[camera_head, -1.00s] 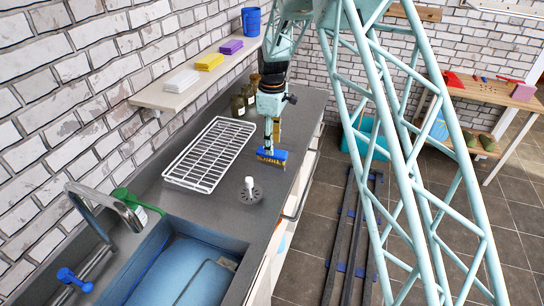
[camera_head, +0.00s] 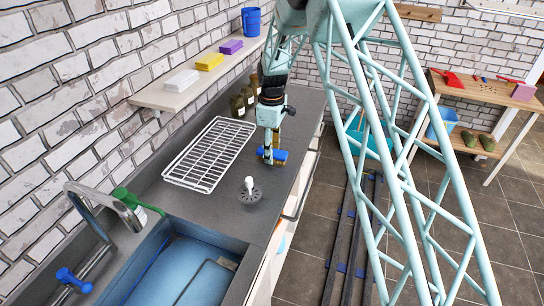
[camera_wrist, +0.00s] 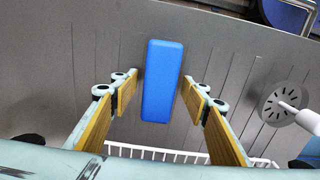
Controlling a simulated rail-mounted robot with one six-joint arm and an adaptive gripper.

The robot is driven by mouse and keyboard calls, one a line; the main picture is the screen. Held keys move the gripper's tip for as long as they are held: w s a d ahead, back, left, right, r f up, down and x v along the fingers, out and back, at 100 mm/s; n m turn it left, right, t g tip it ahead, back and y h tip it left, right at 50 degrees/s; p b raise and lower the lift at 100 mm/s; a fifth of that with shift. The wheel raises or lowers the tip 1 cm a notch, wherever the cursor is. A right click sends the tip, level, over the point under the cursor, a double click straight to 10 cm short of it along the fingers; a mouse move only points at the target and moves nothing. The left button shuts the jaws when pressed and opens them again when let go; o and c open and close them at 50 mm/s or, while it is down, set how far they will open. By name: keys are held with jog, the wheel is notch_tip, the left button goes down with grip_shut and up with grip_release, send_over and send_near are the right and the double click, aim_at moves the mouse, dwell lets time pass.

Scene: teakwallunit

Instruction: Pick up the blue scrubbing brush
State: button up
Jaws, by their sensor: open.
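The blue scrubbing brush (camera_head: 280,156) lies on the grey countertop, to the right of the white wire rack. In the wrist view its smooth blue top (camera_wrist: 162,82) shows as a long block; no bristles can be seen there. My gripper (camera_head: 268,154) is over the brush, pointing down. In the wrist view my gripper (camera_wrist: 160,90) is open, with one yellow-padded finger on each side of the brush and a gap on both sides. In the head view the fingers partly hide the brush.
The white wire rack (camera_head: 209,152) is left of my gripper. A drain-like disc with a white-handled item (camera_head: 250,190) stands nearer the sink (camera_head: 180,265). Dark bottles (camera_head: 240,102) stand behind, by the wall. A shelf (camera_head: 160,97) overhangs the counter's back.

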jog(key=shift+f, duration=0.25)
jog(key=shift+c, duration=0.4)
jog(key=c, duration=0.9)
jog(key=shift+r, duration=0.15)
jog(key=shift+r, duration=1.5)
jog(key=shift+s+r, duration=0.15)
jog(key=shift+r, duration=0.05)
jog(key=s+d, duration=0.1)
jog(key=s, duration=0.4)
jog(key=s+d+r, duration=0.1)
jog(key=s, duration=0.4)
jog(key=s+d, duration=0.2)
jog(key=s, duration=0.3)
jog(key=shift+s+r, duration=0.15)
jog(key=shift+r, duration=0.05)
